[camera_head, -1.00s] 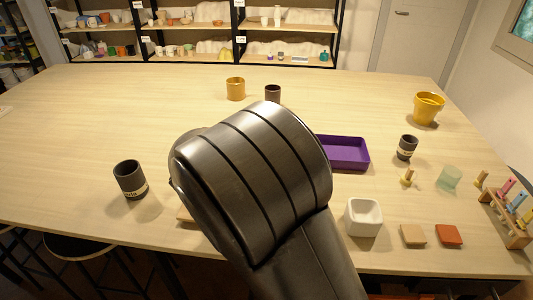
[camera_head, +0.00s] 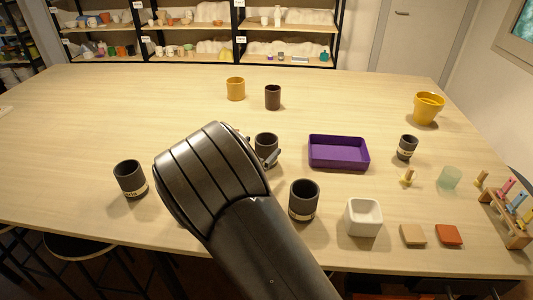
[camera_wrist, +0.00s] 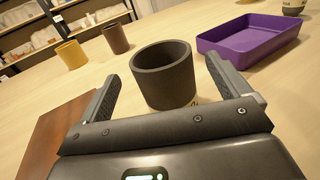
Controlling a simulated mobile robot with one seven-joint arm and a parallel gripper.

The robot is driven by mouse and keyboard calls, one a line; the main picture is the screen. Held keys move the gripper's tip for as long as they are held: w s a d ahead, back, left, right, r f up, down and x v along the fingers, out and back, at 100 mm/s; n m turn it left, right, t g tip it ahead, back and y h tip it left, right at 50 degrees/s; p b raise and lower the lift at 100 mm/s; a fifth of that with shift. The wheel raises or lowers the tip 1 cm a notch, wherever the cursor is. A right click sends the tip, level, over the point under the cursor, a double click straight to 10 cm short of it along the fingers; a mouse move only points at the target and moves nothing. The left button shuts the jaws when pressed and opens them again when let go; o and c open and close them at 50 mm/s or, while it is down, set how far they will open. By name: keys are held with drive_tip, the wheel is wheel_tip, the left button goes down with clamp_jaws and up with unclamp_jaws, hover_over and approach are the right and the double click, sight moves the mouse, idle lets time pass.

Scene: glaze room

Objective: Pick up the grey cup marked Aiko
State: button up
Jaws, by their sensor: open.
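A dark grey cup (camera_head: 266,146) stands upright beside my gripper's fingers in the head view. In the wrist view this cup (camera_wrist: 166,80) is between my open gripper's (camera_wrist: 162,68) two fingers, with a gap visible on each side; nothing is held. Only a scrap of its pale label shows low on the right, and no name can be read. Similar grey cups with pale label bands stand at the left (camera_head: 131,180), nearer the front (camera_head: 304,201) and, smaller, at the right (camera_head: 407,148). I cannot read for certain which is marked Aiko.
A purple tray (camera_head: 338,152) lies right of the cup. A brown cup (camera_head: 273,97) and yellow mug (camera_head: 235,89) stand behind. A white square pot (camera_head: 363,217), tiles (camera_head: 449,235), a yellow pot (camera_head: 428,108) and a tool rack (camera_head: 508,219) are at right. The back left is clear.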

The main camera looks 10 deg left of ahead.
sight(272, 137)
drive_tip(key=x, duration=0.4)
drive_tip(key=shift+d, duration=0.15)
drive_tip(key=c, duration=1.2)
